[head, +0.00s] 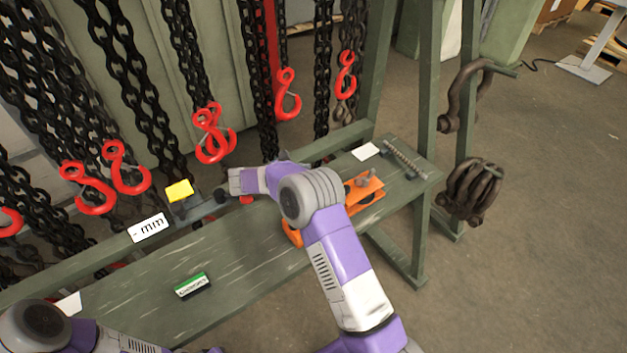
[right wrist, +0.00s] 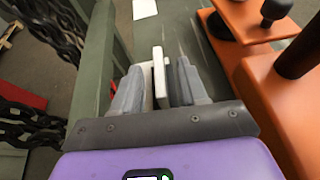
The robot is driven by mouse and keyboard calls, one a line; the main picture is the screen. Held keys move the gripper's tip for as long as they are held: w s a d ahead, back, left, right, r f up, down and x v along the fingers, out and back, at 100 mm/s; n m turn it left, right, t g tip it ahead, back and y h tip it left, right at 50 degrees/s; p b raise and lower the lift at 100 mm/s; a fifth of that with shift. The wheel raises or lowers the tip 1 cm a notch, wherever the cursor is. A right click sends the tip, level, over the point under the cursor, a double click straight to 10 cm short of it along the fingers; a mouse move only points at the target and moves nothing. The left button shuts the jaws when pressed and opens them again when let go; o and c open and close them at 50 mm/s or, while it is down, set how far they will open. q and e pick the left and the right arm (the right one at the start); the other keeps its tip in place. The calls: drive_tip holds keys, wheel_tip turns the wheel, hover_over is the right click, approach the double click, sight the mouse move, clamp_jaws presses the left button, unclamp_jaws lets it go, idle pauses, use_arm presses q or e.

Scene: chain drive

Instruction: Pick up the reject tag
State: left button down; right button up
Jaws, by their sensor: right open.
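My right gripper (right wrist: 160,66) is open in the right wrist view, pointing down along the bench. A thin pale upright plate (right wrist: 160,78) stands between its two grey fingers, with a dark gap beside it. It may be the reject tag, but its face is turned away and I cannot read it. I cannot tell whether a finger touches it. In the head view my right arm crosses the bench and hides the spot, so the plate does not show there. My left arm shows at the lower left corner; its gripper is out of view.
An orange device (head: 365,191) with a dark knob (right wrist: 276,9) stands close beside the right gripper. Chains with red hooks (head: 288,95) hang behind the bench (head: 240,262). A yellow block (head: 180,190), a "mm" card (head: 148,228) and a green-white box (head: 192,285) are further left.

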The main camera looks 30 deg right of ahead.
drive_tip(key=x, duration=0.1)
drive_tip(key=b+x, duration=0.1)
drive_tip(key=x, duration=0.1)
drive_tip(key=shift+w+d+f, duration=0.1)
drive_tip(key=shift+d+f, duration=0.05)
drive_tip(key=shift+f, duration=0.15)
clamp_jaws()
drive_tip(key=shift+r, duration=0.1)
